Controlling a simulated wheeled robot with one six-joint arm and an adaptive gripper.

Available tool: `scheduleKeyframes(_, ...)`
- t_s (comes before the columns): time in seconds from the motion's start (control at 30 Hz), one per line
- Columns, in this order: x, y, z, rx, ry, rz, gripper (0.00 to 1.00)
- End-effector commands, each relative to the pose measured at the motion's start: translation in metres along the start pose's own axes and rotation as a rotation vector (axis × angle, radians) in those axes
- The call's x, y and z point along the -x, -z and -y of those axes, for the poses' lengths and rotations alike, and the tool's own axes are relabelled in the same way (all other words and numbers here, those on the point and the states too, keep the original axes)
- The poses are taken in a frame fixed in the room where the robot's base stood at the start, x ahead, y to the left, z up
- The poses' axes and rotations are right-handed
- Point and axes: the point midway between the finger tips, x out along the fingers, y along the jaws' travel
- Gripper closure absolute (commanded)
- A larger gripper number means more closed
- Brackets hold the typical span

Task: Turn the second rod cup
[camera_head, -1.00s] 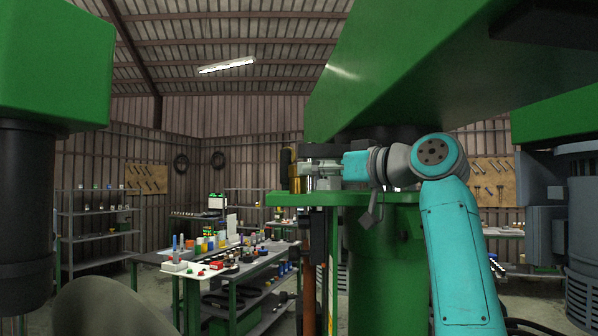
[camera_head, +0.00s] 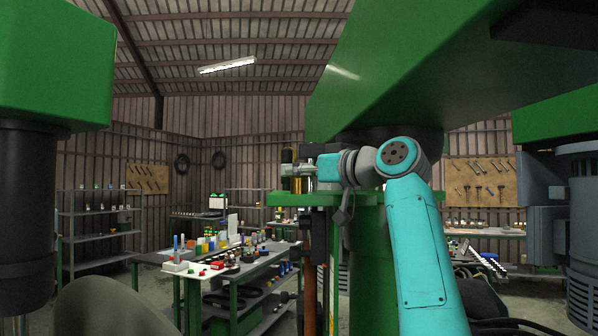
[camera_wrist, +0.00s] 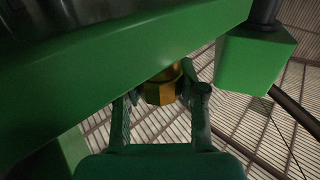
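The rod cup, a brass-gold hexagonal piece, shows in the wrist view (camera_wrist: 160,93) under the edge of the green machine arm. It also shows in the head view as a small gold cylinder (camera_head: 299,184) at the green bracket (camera_head: 330,198). I cannot tell from its look whether it is the second cup. My gripper (camera_wrist: 163,91) has one finger on each side of the cup. Whether the fingers touch it or stand a little apart is too dark to tell. In the head view my gripper (camera_head: 301,170) reaches in from the right, level with the cup.
The large green machine arm (camera_head: 440,70) hangs close above my arm. A green column stands behind my arm. A green block (camera_wrist: 255,62) sits right of the fingers in the wrist view. A workbench (camera_head: 245,268) with several small parts stands left, with open floor around it.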

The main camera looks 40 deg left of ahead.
Motion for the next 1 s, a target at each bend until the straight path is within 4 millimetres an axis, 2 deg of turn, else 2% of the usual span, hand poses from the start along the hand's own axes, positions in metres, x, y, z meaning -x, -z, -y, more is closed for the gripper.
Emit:
scheduleKeyframes(0.47, -0.0009, -0.0004, 0.0013, 0.002, -0.083, -0.002, 0.94)
scheduleKeyframes(1.0, -0.0020, 0.0005, 0.0034, 0.001, -0.542, -0.003, 0.94)
